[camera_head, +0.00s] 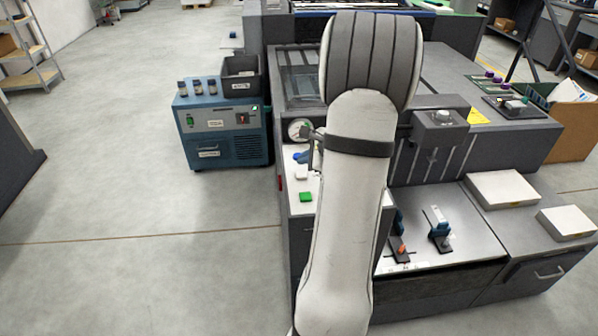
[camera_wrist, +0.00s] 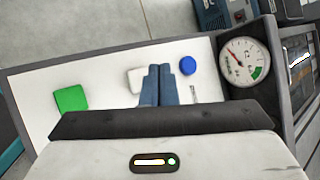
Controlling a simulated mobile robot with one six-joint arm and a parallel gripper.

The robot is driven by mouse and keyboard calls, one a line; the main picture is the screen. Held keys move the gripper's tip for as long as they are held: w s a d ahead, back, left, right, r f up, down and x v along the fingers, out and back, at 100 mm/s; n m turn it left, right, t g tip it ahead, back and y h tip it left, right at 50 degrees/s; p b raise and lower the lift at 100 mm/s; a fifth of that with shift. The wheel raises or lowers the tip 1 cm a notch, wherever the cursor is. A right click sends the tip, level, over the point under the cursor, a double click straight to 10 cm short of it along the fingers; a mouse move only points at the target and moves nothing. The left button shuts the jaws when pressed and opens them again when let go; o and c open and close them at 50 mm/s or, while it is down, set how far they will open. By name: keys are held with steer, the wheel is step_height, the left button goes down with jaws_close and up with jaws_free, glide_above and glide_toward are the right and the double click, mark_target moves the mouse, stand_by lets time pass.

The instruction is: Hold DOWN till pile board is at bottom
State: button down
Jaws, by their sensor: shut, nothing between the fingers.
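My gripper (camera_wrist: 157,72) is shut and empty in the wrist view, its blue-grey fingers together over a white control panel (camera_wrist: 105,75). The fingertips overlap the right part of a white button (camera_wrist: 135,80); whether they touch it I cannot tell. A blue round button (camera_wrist: 187,66) is right of the fingers and a green square button (camera_wrist: 71,98) is to the left. In the head view the green button (camera_head: 306,196) and white button (camera_head: 301,172) show left of my arm, which hides much of the panel. No DOWN label is readable, and I cannot make out the pile board.
A round gauge (camera_wrist: 243,62) with a red needle stands right of the panel. In the head view, a blue cabinet (camera_head: 222,130) stands on the floor at left. Levers and pale blocks (camera_head: 500,187) lie on the machine at right.

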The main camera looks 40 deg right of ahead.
steer(key=shift+r+p, duration=0.75)
steer(key=shift+r, duration=0.7)
steer(key=s+a+r+n+g+y, duration=0.1)
steer(key=a+r+n+g, duration=0.3)
steer(key=a, duration=0.6)
steer(key=s+a+r+n+t+y, duration=0.1)
steer(key=s+a+r+n, duration=0.1)
steer(key=a+n, duration=0.65)
steer(key=s+a+r+n+g+h, duration=0.1)
steer(key=s+a+n, duration=0.5)
steer(key=s, duration=0.2)
steer(key=s+a+r+n+g+h, duration=0.2)
steer(key=s+a+n, duration=0.4)
steer(key=s+a, duration=0.1)
steer(key=shift+s+r+h, duration=0.25)
steer(key=shift+s+h, duration=0.05)
steer(key=shift+s, duration=0.15)
